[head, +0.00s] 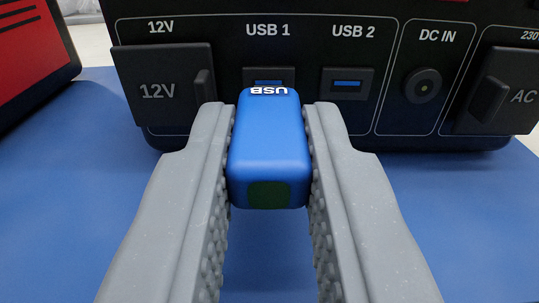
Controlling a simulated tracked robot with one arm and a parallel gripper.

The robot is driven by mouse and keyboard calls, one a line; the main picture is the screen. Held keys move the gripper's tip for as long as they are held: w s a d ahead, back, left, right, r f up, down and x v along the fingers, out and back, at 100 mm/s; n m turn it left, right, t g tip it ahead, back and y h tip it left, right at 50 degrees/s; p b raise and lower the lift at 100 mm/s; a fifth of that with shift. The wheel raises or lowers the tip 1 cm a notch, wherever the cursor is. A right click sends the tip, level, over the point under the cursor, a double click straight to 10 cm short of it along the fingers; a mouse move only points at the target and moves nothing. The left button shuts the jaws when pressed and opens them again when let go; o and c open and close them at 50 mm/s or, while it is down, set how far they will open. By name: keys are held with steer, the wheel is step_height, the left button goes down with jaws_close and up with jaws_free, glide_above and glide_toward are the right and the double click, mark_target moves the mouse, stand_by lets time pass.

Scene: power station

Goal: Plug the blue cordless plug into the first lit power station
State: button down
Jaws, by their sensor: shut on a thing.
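The blue cordless plug (268,160) is held between the two grey fingers of my gripper (268,145). It has white "USB" lettering on its far top edge and a dark green patch on its near end. The black power station (400,20) stands straight ahead. Its USB 1 port (268,74) is just beyond the plug and partly hidden by it. The USB 2 port (347,83) shows to the right, empty. I cannot tell whether the plug touches or enters USB 1. No lit lamp on the station is clearly in view.
A covered 12V socket (160,90) is left of USB 1. A round DC IN jack (423,85) and a covered AC socket (500,92) are to the right. Another dark unit with a red panel (30,50) stands at the left edge. The blue mat (90,190) is clear.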

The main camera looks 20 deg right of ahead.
steer(key=shift+x, duration=0.8)
stand_by(0.8)
steer(key=c, duration=1.2)
jaws_free()
steer(key=shift+c, duration=0.2)
steer(key=shift+a, duration=0.1)
steer(key=p+v, duration=0.1)
steer(key=v, duration=0.4)
steer(key=shift+s+p, duration=0.2)
steer(key=shift+p, duration=0.15)
steer(key=p, duration=0.2)
steer(key=s+p, duration=0.1)
steer(key=p, duration=0.1)
steer(key=shift+s+a+f, duration=0.1)
steer(key=shift+s+f, duration=0.05)
steer(key=shift+s, duration=0.1)
steer(key=p, duration=0.3)
steer(key=s+p, duration=0.1)
steer(key=p, duration=0.2)
steer(key=shift+s+a+r, duration=0.25)
steer(key=shift+a, duration=0.05)
